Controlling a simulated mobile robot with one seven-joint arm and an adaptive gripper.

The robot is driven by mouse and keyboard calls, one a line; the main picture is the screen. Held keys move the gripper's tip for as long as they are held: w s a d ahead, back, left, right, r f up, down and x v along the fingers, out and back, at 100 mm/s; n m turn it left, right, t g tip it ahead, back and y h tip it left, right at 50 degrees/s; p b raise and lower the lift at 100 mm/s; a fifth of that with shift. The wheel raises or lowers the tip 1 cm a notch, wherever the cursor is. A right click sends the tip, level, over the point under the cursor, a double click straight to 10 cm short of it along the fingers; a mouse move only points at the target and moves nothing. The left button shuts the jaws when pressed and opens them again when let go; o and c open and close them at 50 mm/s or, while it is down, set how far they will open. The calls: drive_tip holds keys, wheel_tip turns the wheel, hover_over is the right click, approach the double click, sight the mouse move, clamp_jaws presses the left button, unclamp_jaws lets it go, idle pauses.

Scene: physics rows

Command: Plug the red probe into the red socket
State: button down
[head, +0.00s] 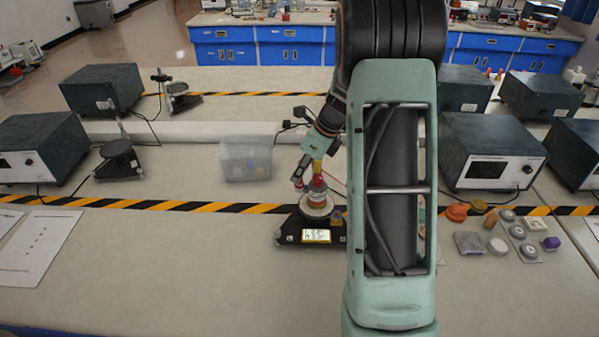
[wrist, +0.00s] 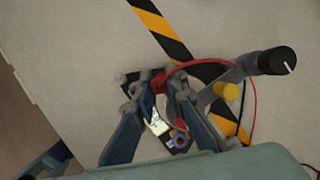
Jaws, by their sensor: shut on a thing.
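My gripper (wrist: 161,88) is shut on the red probe (wrist: 159,81), seen between the fingertips in the wrist view. A red cable (wrist: 210,62) runs from it to the right. In the head view my gripper (head: 309,187) is low over a black device (head: 289,233) with a lit display (head: 316,236). A red part (head: 318,183) shows at the fingers there. The device's display (wrist: 156,122) also shows below the fingers in the wrist view. I cannot make out the red socket, nor whether the probe touches the device.
A clear box (head: 246,159) stands left of the device. Dark instrument boxes (head: 42,148) stand on both sides. Small weights and coloured parts (head: 497,245) lie at the right. A paper sheet (head: 37,247) lies at the left. The bench front left of centre is clear.

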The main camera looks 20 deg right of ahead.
drive_tip(key=shift+f, duration=0.25)
drive_tip(key=c, duration=1.9)
unclamp_jaws()
drive_tip(key=shift+o, duration=0.7)
drive_tip(key=shift+o, duration=0.7)
drive_tip(key=shift+r+p, duration=2.9)
drive_tip(key=shift+r, duration=0.9)
drive_tip(key=shift+w, duration=0.1)
